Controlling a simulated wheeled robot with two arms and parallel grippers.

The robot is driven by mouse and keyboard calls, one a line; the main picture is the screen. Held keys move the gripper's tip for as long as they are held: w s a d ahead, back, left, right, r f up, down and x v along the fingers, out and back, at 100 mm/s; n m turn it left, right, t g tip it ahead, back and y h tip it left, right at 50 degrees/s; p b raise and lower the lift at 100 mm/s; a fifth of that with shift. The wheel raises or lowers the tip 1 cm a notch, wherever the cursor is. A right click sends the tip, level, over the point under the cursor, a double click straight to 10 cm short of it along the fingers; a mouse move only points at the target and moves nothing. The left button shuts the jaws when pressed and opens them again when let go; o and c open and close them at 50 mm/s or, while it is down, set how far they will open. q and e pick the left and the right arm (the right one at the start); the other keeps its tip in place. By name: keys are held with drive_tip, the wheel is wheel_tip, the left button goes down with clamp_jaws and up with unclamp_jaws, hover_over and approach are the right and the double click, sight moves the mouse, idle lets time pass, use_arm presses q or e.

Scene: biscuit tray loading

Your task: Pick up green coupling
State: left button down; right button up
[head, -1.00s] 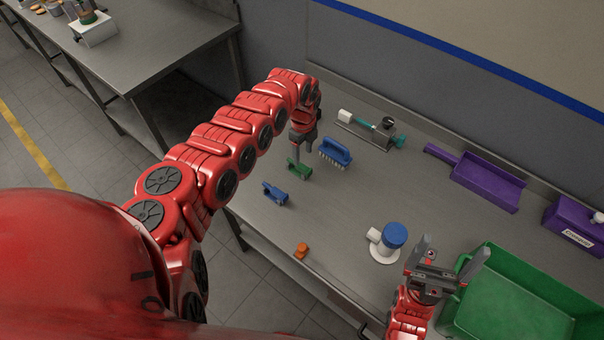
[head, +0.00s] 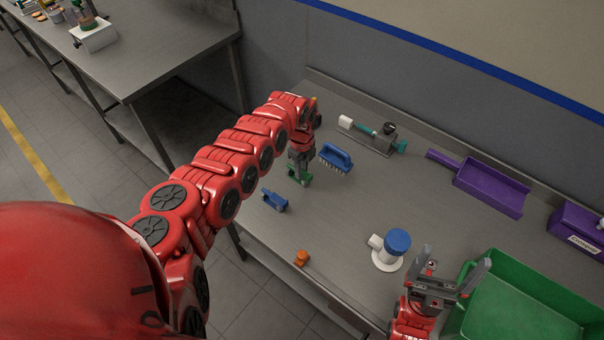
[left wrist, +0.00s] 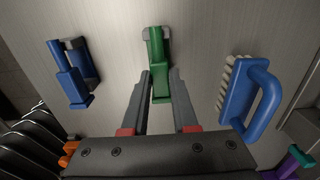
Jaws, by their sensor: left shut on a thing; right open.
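The green coupling (head: 304,179) is on the steel table near its left end, partly hidden by my left gripper in the head view. In the left wrist view the green coupling (left wrist: 158,62) lies between the fingertips. My left gripper (head: 297,166), also in the left wrist view (left wrist: 159,78), points down and is shut on the coupling. I cannot tell whether the coupling is off the table. My right gripper (head: 448,270) is open and empty beside the green crate.
A blue coupling (head: 274,200) and a blue brush (head: 335,157) flank the left gripper. An orange piece (head: 301,258) is near the front edge. A white and blue device (head: 390,250), a purple scoop (head: 492,185) and a green crate (head: 483,326) are further right. The table's middle is clear.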

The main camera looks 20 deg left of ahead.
idle(0.4)
use_arm(q)
drive_tip(key=shift+r, duration=0.35)
drive_tip(key=shift+a+r+b, duration=0.2)
drive_tip(key=shift+r+b, duration=0.7)
drive_tip(key=shift+r, duration=0.3)
drive_tip(key=s+d+r+p, duration=0.1)
drive_tip(key=s+d+p, duration=0.1)
drive_tip(key=s+p, duration=1.3)
drive_tip(key=shift+s+d+r+p, duration=0.25)
drive_tip(key=shift+s+r+p, duration=0.15)
drive_tip(key=shift+p, duration=0.2)
